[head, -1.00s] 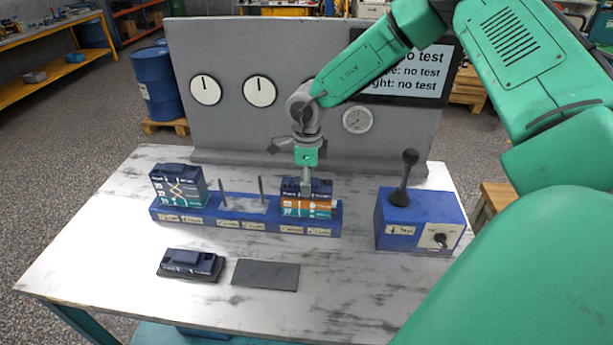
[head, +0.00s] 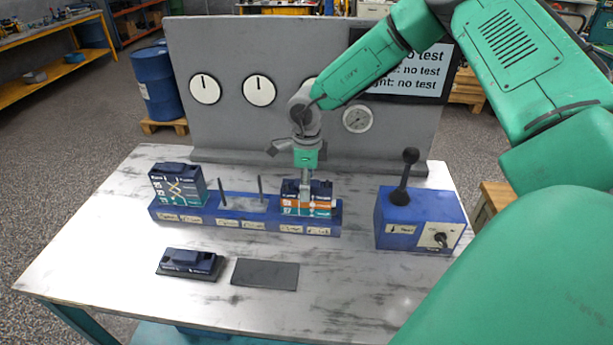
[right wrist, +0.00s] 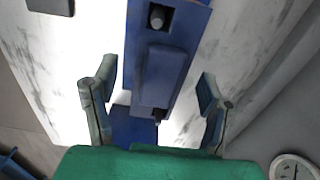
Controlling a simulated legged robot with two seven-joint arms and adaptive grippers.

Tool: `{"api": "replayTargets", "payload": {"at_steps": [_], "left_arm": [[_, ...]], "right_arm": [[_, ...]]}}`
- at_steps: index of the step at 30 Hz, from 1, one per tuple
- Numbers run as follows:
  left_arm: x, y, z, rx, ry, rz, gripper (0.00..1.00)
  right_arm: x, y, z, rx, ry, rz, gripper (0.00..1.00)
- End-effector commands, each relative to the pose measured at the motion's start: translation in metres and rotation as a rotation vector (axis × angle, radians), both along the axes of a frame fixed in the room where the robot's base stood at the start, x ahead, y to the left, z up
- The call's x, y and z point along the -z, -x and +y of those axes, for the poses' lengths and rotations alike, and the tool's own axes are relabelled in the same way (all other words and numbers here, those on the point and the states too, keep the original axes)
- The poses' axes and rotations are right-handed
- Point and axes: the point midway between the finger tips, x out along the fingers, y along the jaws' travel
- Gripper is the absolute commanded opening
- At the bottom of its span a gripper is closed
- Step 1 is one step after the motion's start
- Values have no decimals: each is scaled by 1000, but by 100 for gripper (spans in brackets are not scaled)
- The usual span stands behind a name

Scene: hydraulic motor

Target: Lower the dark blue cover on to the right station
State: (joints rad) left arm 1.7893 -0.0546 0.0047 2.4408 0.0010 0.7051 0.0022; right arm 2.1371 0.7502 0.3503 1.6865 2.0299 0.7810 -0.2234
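The dark blue cover (head: 321,187) sits level on top of the right station (head: 320,208), which has orange and teal bands. Whether it is fully flush cannot be told. The cover's raised top also shows in the right wrist view (right wrist: 162,76). My right gripper (head: 305,206) points straight down over the cover, one finger in front of the station. In the right wrist view its two fingers (right wrist: 157,82) stand apart on either side of the cover, with gaps showing, so it looks open. My left gripper is out of view.
A left block (head: 178,186) and a middle place with two upright rods (head: 240,203) share the blue base. Another dark cover (head: 188,262) lies in front beside an empty dark pad (head: 265,275). A blue lever box (head: 420,220) stands right; the gauge panel (head: 235,60) stands behind.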

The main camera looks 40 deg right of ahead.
Motion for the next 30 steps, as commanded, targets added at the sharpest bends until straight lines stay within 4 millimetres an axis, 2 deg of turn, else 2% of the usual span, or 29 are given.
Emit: {"api": "replayTargets", "payload": {"at_steps": [7, 11, 24, 30], "left_arm": [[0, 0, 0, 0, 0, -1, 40], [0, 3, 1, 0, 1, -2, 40], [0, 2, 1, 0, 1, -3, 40], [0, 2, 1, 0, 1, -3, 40]], "right_arm": [[0, 1, 0, 0, 1, 2, 67], [-9, 0, -1, 0, 0, 0, 67], [-95, -2, -1, 1, -2, -2, 67], [-115, -2, -2, 0, -1, 1, 67]]}}
